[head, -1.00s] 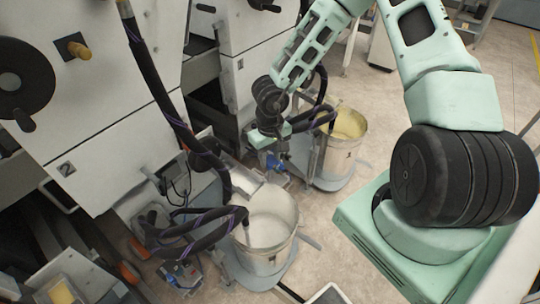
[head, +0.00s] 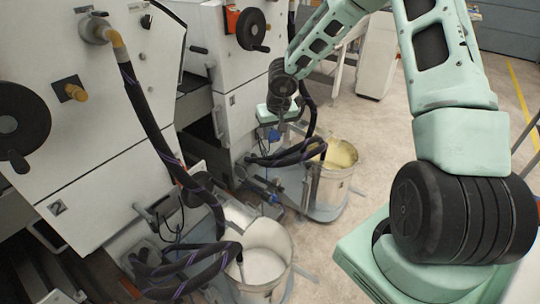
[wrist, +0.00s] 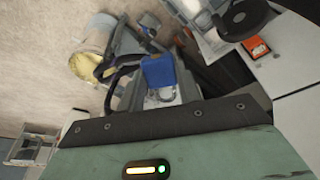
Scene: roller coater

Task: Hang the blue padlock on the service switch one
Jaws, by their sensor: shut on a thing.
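The blue padlock (wrist: 158,70) is in the middle of the wrist view, with a pale metal shackle (wrist: 163,96) on the side near my wrist. My gripper (wrist: 155,88) is shut on it; the fingers are partly hidden. In the head view my gripper (head: 276,112) is small and holds the padlock (head: 274,135) in the air in front of the far machine. A red-orange switch box (head: 232,19) sits high on a machine panel, apart from the padlock. It also shows at upper right in the wrist view (wrist: 256,47). I cannot read a number on it.
A black handwheel (head: 252,28) stands beside the switch box. Two buckets stand below, a near one (head: 262,262) and a far one with yellow contents (head: 337,165), with thick black hoses (head: 285,155) around them. Open floor (head: 385,130) lies to the right.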

